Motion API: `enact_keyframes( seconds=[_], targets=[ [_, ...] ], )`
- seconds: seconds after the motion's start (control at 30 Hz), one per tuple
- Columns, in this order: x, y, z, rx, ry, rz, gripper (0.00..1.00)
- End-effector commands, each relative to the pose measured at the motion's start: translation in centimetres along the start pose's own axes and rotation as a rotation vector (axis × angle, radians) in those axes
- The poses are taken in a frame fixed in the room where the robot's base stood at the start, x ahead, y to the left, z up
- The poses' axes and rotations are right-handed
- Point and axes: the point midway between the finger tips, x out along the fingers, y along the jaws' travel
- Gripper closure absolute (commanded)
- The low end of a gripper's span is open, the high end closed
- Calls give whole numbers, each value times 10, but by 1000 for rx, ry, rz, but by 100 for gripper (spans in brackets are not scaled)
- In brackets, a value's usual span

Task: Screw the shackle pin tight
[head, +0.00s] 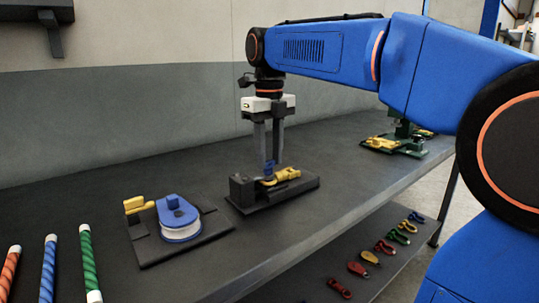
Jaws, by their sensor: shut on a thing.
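A yellow shackle (287,174) lies in a dark block fixture (240,198) in the middle of the bench.
A blue and white pulley block (180,217) and a yellow piece (138,204) sit on a dark plate at left. A green fixture with a yellow part (384,142) is at right. Several coloured shackles (383,247) lie on the lower shelf.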

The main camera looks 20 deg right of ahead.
Motion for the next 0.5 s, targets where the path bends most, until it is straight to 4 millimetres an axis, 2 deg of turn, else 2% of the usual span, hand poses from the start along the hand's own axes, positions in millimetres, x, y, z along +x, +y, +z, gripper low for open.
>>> enact_keyframes(
  seconds=[0.5],
  targets=[
    [-2, 0, 1, 59, -6, -1, 90]
  ],
)
